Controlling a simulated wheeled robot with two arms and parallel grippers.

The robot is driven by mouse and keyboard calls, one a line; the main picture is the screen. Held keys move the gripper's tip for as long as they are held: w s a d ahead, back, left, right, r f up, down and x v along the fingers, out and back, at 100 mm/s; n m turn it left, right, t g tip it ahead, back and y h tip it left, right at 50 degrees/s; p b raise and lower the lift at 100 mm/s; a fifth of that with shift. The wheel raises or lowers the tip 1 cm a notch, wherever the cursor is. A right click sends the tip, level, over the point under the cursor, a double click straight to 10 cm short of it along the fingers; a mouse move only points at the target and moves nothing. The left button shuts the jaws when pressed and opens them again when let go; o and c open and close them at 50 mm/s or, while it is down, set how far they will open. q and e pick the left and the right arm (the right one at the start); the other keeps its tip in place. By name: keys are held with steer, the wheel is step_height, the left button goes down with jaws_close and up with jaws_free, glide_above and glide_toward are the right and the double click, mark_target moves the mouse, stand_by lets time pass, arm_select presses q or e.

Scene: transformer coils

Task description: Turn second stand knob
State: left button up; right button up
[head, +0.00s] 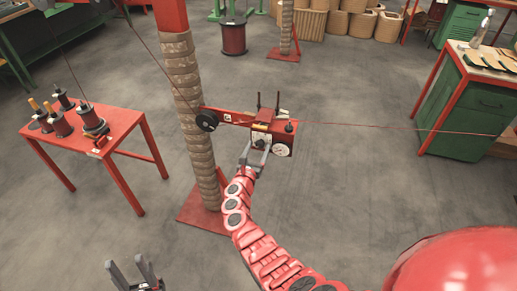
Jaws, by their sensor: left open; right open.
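A stand with a wrapped post (183,100) on a red base plate (196,212) rises left of centre. A red arm (235,117) reaches right from it, with a black wheel (206,120), to a red box (276,135). The box carries a white round dial (281,150), two black upright rods and small dark fittings on top; I cannot tell which is the knob. My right gripper (256,151) is open at the front of the box; contact is unclear. My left gripper (134,268) is open and empty low at the left, away from the stand.
A red table (125,119) with several spools stands at the left. A red line (360,125) runs from the box to the right. A green cabinet (470,115) stands at the right. Another wrapped post (286,25) stands at the back. The grey floor between is clear.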

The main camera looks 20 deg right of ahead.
steer(key=shift+w+d+r, duration=0.1)
steer(key=shift+w+d, duration=0.15)
steer(key=shift+w, duration=0.1)
steer(key=shift+c, duration=0.2)
jaws_close()
